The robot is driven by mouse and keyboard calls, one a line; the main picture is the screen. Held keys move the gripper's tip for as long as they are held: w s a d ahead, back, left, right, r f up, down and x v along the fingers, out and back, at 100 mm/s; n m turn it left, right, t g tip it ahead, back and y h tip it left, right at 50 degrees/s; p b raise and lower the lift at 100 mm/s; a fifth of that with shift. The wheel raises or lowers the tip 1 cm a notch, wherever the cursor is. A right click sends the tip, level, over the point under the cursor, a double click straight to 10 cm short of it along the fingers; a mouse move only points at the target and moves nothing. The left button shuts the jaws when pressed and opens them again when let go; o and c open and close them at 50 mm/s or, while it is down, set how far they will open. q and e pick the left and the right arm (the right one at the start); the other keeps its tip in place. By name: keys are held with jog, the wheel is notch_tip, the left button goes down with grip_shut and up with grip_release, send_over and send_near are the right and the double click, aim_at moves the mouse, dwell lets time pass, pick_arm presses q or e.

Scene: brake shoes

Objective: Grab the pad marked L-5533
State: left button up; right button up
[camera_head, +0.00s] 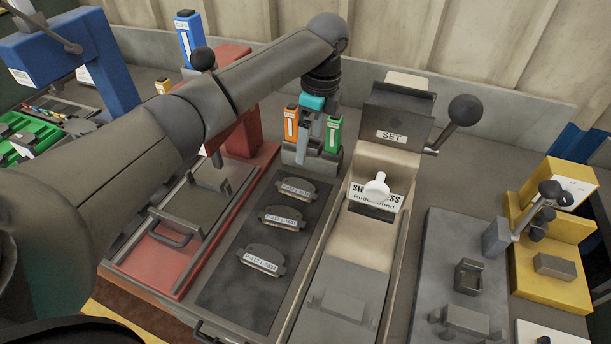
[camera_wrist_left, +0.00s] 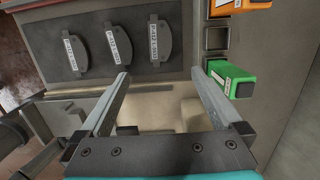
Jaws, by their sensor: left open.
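Three dark brake pads with pale labels lie in a row on a dark mat (camera_head: 225,285): a far pad (camera_head: 296,189), a middle pad (camera_head: 282,217) and a near pad (camera_head: 263,259). Their label prints are too small to read surely, so I cannot tell which is L-5533. In the left wrist view they show as the far pad (camera_wrist_left: 159,42), middle pad (camera_wrist_left: 119,44) and near pad (camera_wrist_left: 74,52). My left gripper (camera_head: 306,140) is open and empty, above and beyond the far pad, by the coloured boxes. Its fingers (camera_wrist_left: 160,74) also show in the wrist view.
An orange box (camera_head: 291,124) and a green box (camera_head: 334,134) stand in a grey holder close to my left gripper. A red fixture (camera_head: 185,277) lies left of the mat. A beige press (camera_head: 375,150) with a black-knobbed lever stands right of it.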

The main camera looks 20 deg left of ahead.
pick_arm(q)
jog(key=b, duration=0.2)
send_over(298, 186)
jog(key=d, duration=0.2)
jog(key=f, duration=0.9)
jog(key=shift+s+a+f, duration=0.1)
jog(key=shift+s+f, duration=0.1)
jog(key=shift+f, duration=0.15)
jog(key=shift+w+a+f+b, duration=0.1)
jog(key=shift+a+f+b, duration=0.15)
jog(key=shift+f, duration=0.6)
jog(key=shift+w+a+f+b, duration=0.15)
jog(key=shift+a+f, duration=0.1)
jog(key=shift+f, duration=0.65)
jog(key=shift+a+f+b, duration=0.2)
jog(key=shift+a+f, duration=0.05)
jog(key=shift+f, duration=0.6)
grip_shut()
